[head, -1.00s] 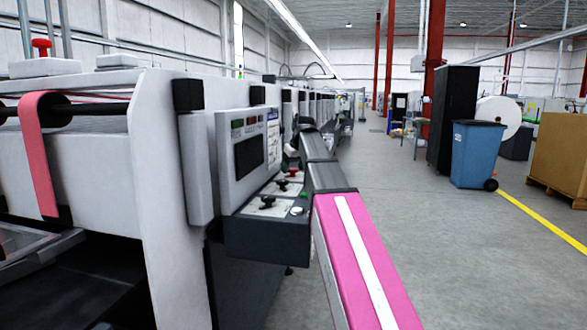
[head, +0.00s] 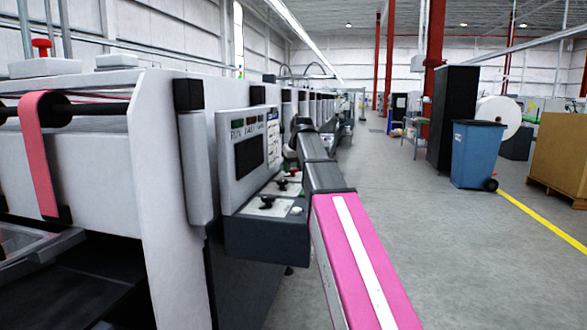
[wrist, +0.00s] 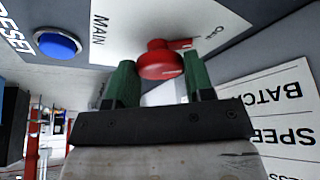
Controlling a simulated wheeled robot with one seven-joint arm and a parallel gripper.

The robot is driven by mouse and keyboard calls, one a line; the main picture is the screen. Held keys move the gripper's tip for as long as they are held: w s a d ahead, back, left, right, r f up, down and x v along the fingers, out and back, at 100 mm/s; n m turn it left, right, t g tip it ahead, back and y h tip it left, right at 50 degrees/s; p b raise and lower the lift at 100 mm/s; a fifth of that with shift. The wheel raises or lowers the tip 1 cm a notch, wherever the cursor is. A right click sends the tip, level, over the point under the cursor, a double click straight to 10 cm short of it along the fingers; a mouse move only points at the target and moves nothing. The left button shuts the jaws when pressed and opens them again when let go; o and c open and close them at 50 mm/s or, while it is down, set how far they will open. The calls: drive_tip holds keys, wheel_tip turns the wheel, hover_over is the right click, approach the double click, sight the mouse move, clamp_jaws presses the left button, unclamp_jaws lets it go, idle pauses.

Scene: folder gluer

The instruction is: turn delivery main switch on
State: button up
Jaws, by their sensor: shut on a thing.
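The red main switch knob (wrist: 160,62) stands out from a pale plate marked MAIN (wrist: 115,30) in the wrist view. A short red part reaches from it to the right, towards small lettering that I cannot read fully. My gripper (wrist: 160,75) has its green fingers on either side of the knob and is shut on it. In the head view, the control panel (head: 265,238) is on the machine's side, with red and black knobs on its sloped face. My gripper is mostly hidden there behind my arm, and I cannot tell the switch's exact angle.
A blue button (wrist: 57,44) marked RESET is to the left of the knob in the wrist view. A label plate (wrist: 275,105) with BATCH and SPEED lettering is at the right. The display box (head: 248,155) rises behind the panel. The aisle floor (head: 420,220) to the right is clear.

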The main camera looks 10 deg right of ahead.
drive_tip(key=m+h, duration=0.1)
drive_tip(key=m, duration=0.1)
drive_tip(key=m+h, duration=0.1)
drive_tip(key=m, duration=0.2)
drive_tip(key=shift+a, duration=0.2)
drive_tip(key=m+h, duration=0.1)
drive_tip(key=m, duration=0.4)
drive_tip(key=shift+g+h, duration=0.4)
drive_tip(key=shift+a+m, duration=0.1)
drive_tip(key=shift+m, duration=0.3)
drive_tip(key=o, duration=0.9)
